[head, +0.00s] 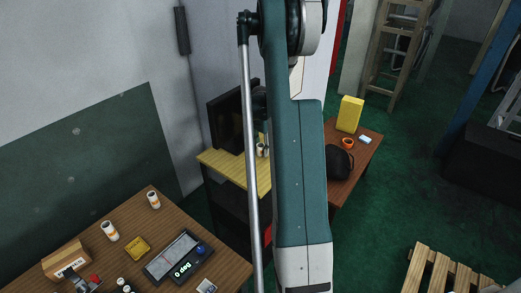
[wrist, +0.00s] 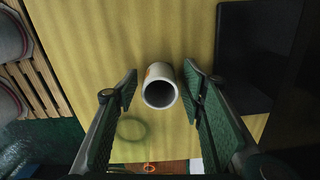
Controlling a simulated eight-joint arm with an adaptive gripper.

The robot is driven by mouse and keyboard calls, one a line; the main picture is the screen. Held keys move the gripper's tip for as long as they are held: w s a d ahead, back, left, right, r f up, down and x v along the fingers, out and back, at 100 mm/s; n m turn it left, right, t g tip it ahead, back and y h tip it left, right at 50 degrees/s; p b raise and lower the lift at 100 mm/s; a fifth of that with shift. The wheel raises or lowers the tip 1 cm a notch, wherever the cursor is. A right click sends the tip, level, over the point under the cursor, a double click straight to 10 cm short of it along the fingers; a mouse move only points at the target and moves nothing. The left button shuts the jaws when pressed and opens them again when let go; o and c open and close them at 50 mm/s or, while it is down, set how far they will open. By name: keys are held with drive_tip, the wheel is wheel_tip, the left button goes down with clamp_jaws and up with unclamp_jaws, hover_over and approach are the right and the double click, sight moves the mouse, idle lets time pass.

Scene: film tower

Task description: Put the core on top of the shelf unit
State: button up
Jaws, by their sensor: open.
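The core is a short pale tube (wrist: 159,72) with its round open end facing the camera in the wrist view. It appears to stand on the yellow top of the shelf unit (wrist: 82,40). My gripper (wrist: 160,78) is open, with one finger on each side of the core and a visible gap on both sides. In the head view the shelf unit (head: 222,164) stands behind my arm, which hides part of its top. A small pale piece beside my arm there looks like the core (head: 260,150).
A dark screen (head: 228,122) stands on the shelf unit's top. A brown table with a yellow box (head: 349,114) and a black bag (head: 339,162) is to the right. A wooden workbench (head: 160,225) is at front left.

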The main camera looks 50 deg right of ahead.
wheel_tip(320, 180, up, 12)
drive_tip(key=shift+b, duration=0.35)
idle(0.9)
drive_tip(key=a+r+n+t, duration=0.1)
drive_tip(key=a+r+n, duration=0.3)
drive_tip(key=a, duration=0.7)
drive_tip(key=a+r+n+t+h, duration=0.1)
drive_tip(key=a+r+n, duration=0.1)
drive_tip(key=a+r, duration=0.7)
drive_tip(key=a+r+n+t, duration=0.1)
drive_tip(key=a+r+n, duration=0.2)
drive_tip(key=a, duration=1)
drive_tip(key=s+a+n+t, duration=0.1)
drive_tip(key=s+a+n, duration=0.2)
drive_tip(key=a, duration=0.6)
drive_tip(key=s+a+n+t, duration=0.1)
drive_tip(key=s+a+n, duration=0.3)
drive_tip(key=s+a, duration=0.4)
drive_tip(key=s+a+n+t+y, duration=0.1)
drive_tip(key=s+a+n+t, duration=0.1)
drive_tip(key=s+a, duration=0.4)
drive_tip(key=a+n, duration=0.1)
drive_tip(key=a, duration=0.4)
drive_tip(key=shift+f+n, duration=0.15)
drive_tip(key=shift+n, duration=0.15)
